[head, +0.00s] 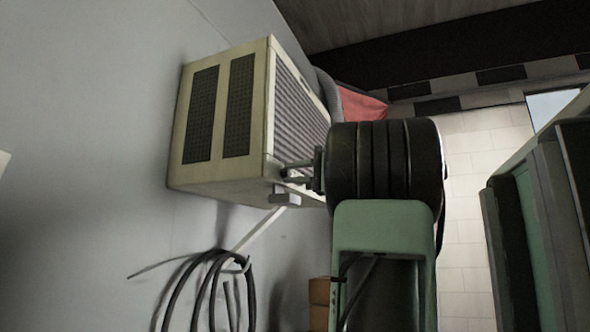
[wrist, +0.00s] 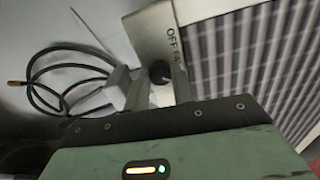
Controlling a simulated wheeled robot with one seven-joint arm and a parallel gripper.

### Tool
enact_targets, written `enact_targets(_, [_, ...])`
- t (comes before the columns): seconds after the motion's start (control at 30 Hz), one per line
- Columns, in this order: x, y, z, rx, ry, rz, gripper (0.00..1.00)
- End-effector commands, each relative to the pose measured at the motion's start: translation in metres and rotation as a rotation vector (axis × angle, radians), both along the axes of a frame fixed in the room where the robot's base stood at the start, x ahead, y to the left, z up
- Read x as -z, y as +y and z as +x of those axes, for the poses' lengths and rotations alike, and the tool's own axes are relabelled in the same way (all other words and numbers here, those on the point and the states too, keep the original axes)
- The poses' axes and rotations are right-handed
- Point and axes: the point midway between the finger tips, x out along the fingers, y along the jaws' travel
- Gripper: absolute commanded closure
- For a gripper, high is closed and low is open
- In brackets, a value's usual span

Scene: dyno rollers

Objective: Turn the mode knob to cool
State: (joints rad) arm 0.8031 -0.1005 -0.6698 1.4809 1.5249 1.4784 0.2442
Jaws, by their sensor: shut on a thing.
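The wall-mounted air conditioner (head: 185,172) is a cream box with dark side vents and a slatted front. Its pale control panel (wrist: 150,32) shows in the wrist view, with printed lettering that reads "OFF" and a partly covered word. The dark round mode knob (wrist: 159,69) sits just below the lettering. My gripper (wrist: 161,82) is shut on the knob, one finger on each side. In the head view my gripper (head: 297,172) reaches the lower front of the unit, and the knob is hidden there. The knob's pointer and the cool mark cannot be made out.
A coiled dark cable (head: 205,285) hangs on the wall below the unit and also shows in the wrist view (wrist: 62,85). A small pale block (head: 286,197) juts out under the unit. A green and grey cabinet (head: 545,215) stands at the right.

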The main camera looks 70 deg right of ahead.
Motion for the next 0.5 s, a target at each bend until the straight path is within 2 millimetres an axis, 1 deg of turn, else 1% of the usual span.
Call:
enact_targets(0.2, [-0.0017, 0.0, -0.0004, 0.002, 0.0, 0.127, 0.98])
enact_targets(0.5, [-0.0003, -0.0004, -0.0005, 0.002, 0.0, 0.21, 0.98])
